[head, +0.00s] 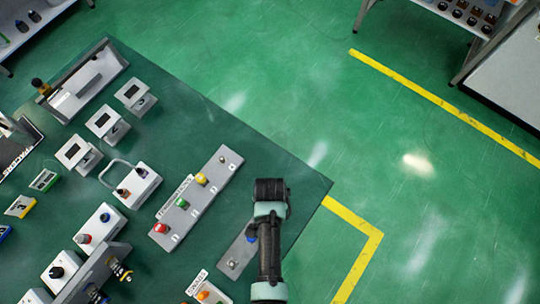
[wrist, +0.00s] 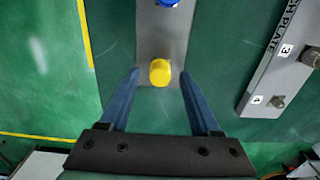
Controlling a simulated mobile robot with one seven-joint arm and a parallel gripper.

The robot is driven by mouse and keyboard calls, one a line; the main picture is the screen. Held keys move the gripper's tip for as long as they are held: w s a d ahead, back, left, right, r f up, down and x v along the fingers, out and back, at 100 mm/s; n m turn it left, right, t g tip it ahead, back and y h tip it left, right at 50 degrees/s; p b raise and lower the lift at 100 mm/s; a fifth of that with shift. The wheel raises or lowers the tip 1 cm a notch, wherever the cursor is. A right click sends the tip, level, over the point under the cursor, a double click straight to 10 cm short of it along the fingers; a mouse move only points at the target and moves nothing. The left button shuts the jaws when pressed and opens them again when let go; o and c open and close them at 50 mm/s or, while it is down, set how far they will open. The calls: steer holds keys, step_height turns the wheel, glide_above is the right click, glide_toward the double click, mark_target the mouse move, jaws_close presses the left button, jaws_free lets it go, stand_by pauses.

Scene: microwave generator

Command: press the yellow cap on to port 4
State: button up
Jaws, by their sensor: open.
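The yellow cap (wrist: 160,72) stands on a grey holder plate (wrist: 150,40) in the wrist view. My gripper (wrist: 159,73) is open, with one finger on each side of the cap and a gap on both sides. In the head view my arm hides this cap, and the holder plate (head: 238,253) shows only partly. Port 4 (wrist: 278,102) is a bare metal stud at the end of the labelled patch plate (wrist: 262,88), right of my gripper. The head view also shows port 4 (head: 223,160), uncapped, at the patch plate's upper right end.
A blue cap (wrist: 168,2) stands on the same holder plate. On the patch plate a red cap (head: 160,228) and other coloured caps fill the lower ports. Several boxes and displays crowd the table's left side. The table edge (head: 310,215) lies close to the right of my arm.

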stand_by(0.3)
jaws_close()
steer(key=shift+r, duration=0.2)
stand_by(1.3)
steer(key=shift+r+p, duration=2.85)
steer(key=shift+p, duration=0.25)
